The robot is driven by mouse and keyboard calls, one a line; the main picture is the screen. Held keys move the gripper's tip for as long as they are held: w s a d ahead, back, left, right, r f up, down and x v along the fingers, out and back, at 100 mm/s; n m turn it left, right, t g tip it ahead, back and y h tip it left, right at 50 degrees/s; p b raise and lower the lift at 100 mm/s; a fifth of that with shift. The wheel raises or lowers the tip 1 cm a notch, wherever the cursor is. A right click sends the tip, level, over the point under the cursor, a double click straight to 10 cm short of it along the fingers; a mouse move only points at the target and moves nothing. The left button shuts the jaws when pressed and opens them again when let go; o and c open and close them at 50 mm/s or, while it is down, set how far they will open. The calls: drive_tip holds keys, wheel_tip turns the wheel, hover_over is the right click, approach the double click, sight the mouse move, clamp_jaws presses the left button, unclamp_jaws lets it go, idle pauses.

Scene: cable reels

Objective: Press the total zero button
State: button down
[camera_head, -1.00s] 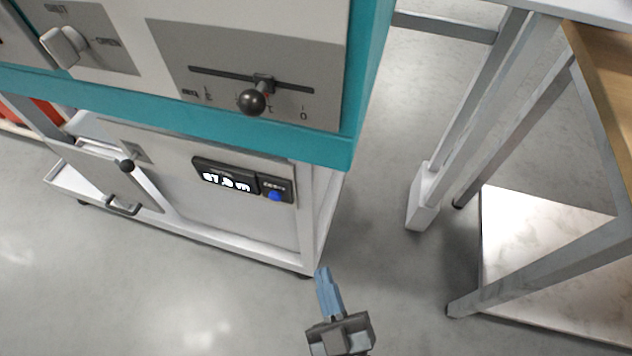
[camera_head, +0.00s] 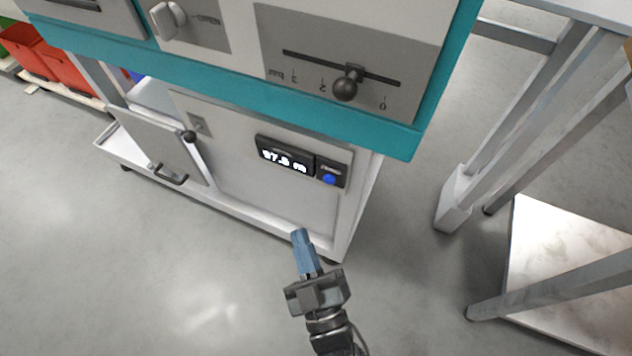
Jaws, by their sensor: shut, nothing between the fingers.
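The blue round button (camera_head: 329,180) sits on a small dark panel at the right end of the counter display (camera_head: 285,158) on the machine's lower front. The display shows white digits that look like 97.8 m. A small label above the button is too blurred to read. My gripper (camera_head: 299,233) is shut and empty, its blue fingers together. In the picture it is below and a little left of the button, in front of the cabinet's lower edge, and apart from the button.
Above is a teal-trimmed upper panel with a slider knob (camera_head: 345,88) and a rotary knob (camera_head: 167,19). A cabinet door (camera_head: 160,148) with a black handle is at left. A grey metal frame (camera_head: 540,100) stands at right. Bare floor lies at front left.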

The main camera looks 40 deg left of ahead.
idle(0.3)
drive_tip(key=w+a+b, duration=0.1)
drive_tip(key=w+a, duration=0.1)
drive_tip(key=w, duration=0.6)
drive_tip(key=shift+w, duration=0.3)
drive_tip(key=shift+w, duration=0.1)
idle(1.8)
drive_tip(key=shift+w+a, duration=0.15)
drive_tip(key=shift+w, duration=0.15)
drive_tip(key=shift+w+a+b, duration=0.1)
drive_tip(key=shift+w+b, duration=0.25)
drive_tip(key=shift+w, duration=0.05)
idle(0.8)
drive_tip(key=shift+s+d, duration=0.25)
drive_tip(key=shift+s, duration=0.55)
drive_tip(key=shift+s+d+p, duration=0.1)
drive_tip(key=shift+s+d, duration=0.1)
drive_tip(key=shift+s, duration=0.6)
drive_tip(key=shift+s+d+p, duration=0.1)
drive_tip(key=shift+s+d, duration=0.05)
drive_tip(key=shift+s, duration=0.7)
drive_tip(key=shift+s+d+p, duration=0.1)
drive_tip(key=shift+s+d, duration=0.1)
drive_tip(key=shift+s, duration=0.6)
